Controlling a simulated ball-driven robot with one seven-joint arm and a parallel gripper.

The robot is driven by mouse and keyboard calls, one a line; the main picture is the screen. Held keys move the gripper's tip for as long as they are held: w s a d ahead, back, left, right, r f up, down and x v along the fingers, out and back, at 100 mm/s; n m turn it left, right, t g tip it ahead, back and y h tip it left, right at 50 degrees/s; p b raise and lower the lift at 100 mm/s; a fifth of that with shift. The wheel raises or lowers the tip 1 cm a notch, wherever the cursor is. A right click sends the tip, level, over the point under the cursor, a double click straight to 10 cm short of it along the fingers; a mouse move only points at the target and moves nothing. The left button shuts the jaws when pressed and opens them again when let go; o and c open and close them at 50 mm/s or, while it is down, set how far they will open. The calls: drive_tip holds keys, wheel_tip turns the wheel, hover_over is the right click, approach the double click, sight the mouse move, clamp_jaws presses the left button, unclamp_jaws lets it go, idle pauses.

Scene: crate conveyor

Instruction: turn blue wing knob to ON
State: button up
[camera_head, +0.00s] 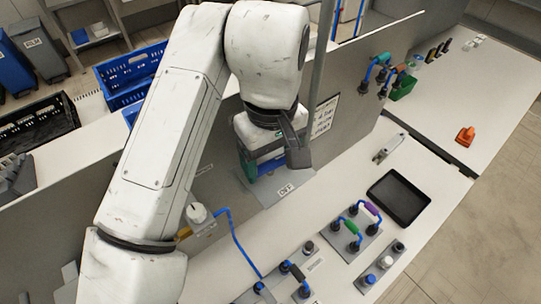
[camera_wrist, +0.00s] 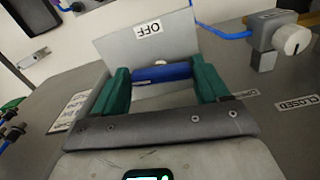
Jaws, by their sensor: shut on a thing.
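The blue wing knob (camera_wrist: 162,73) shows in the wrist view as a blue bar lying crosswise between my two green fingers. My gripper (camera_wrist: 161,78) is shut on it, one finger at each end. A grey plate (camera_wrist: 120,52) with an OFF label (camera_wrist: 149,28) lies behind the knob. In the head view my gripper (camera_head: 262,162) is against the upright grey panel, above the plate with the OFF label (camera_head: 286,189). The knob's base is mostly hidden there by my wrist. No ON label can be made out.
A white knob (camera_wrist: 293,40) with a blue cable (camera_wrist: 222,33) is close by on the right in the wrist view, near a CLOSED label (camera_wrist: 297,103). A black tray (camera_head: 399,198) and coloured handles (camera_head: 353,227) stand on the white bench.

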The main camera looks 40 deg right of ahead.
sight(271, 164)
drive_tip(key=shift+n, duration=0.6)
drive_tip(key=o, duration=0.8)
drive_tip(key=shift+r, duration=0.1)
wheel_tip(271, 164, up, 11)
drive_tip(key=shift+f+b, duration=0.2)
drive_tip(key=shift+b, duration=0.3)
idle(0.5)
